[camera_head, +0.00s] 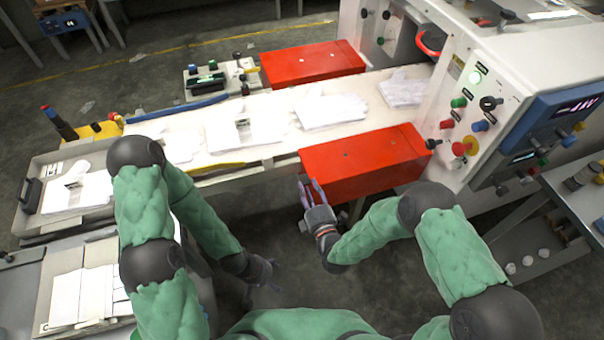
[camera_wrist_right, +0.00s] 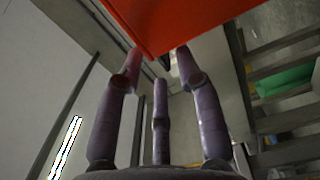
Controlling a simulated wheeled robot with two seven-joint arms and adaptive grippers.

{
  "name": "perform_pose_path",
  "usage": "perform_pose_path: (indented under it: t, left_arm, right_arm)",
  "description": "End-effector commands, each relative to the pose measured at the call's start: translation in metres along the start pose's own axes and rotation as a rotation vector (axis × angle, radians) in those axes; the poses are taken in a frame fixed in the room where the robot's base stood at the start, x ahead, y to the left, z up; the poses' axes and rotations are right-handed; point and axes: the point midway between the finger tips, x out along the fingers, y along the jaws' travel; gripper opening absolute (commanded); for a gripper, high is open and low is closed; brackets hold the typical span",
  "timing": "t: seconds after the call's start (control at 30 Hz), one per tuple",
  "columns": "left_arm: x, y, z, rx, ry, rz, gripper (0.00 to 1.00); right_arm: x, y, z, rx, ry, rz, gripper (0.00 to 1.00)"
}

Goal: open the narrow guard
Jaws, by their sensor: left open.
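Two red box-shaped guards sit along the conveyor: a near one (camera_head: 365,165) at its front edge and a far one (camera_head: 312,63) behind it. Both look closed; I cannot tell which is the narrow guard. My right gripper (camera_head: 308,188) is at the left end of the near guard, low beside its front corner. In the right wrist view, my right gripper's fingers (camera_wrist_right: 158,55) are spread, with their tips close to the edge of the red guard (camera_wrist_right: 190,22). I cannot tell whether they touch it. My left gripper (camera_head: 274,275) is open and empty, low over the floor.
White gloves (camera_head: 330,108) lie on the pale conveyor (camera_head: 270,108). The machine's control panel (camera_head: 478,115), with buttons and knobs, stands at the right. A tray with white gloves (camera_head: 75,190) is at the left. Grey floor lies open in front of the conveyor.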

Motion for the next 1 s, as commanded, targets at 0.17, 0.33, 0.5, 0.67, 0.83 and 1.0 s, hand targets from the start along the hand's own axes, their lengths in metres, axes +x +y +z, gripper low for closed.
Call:
perform_pose_path:
  t: [0.17,0.33,0.5,0.67,0.83,1.0]
  left_arm:
    - [0.011,-0.004,0.000,0.000,0.000,0.000,0.78]
    - [0.017,-0.006,-0.001,0.000,0.000,0.000,0.78]
    - [0.019,-0.007,-0.001,0.000,0.000,0.000,0.78]
    - [0.019,-0.007,-0.001,0.000,0.000,0.000,0.78]
    - [0.019,-0.007,-0.001,0.000,0.000,0.000,0.78]
    - [0.019,-0.007,-0.001,0.000,0.000,0.000,0.78]
  right_arm:
    - [0.033,-0.002,-0.001,0.000,0.002,0.001,0.36]
    - [0.055,-0.002,0.000,0.001,0.000,0.000,0.36]
    - [0.067,-0.001,0.000,0.002,0.001,-0.001,0.36]
    - [0.069,-0.001,0.000,0.002,0.000,-0.002,0.36]
    - [0.069,-0.001,0.000,0.002,0.000,-0.002,0.33]
    - [0.069,-0.001,0.000,0.002,0.000,-0.002,0.00]
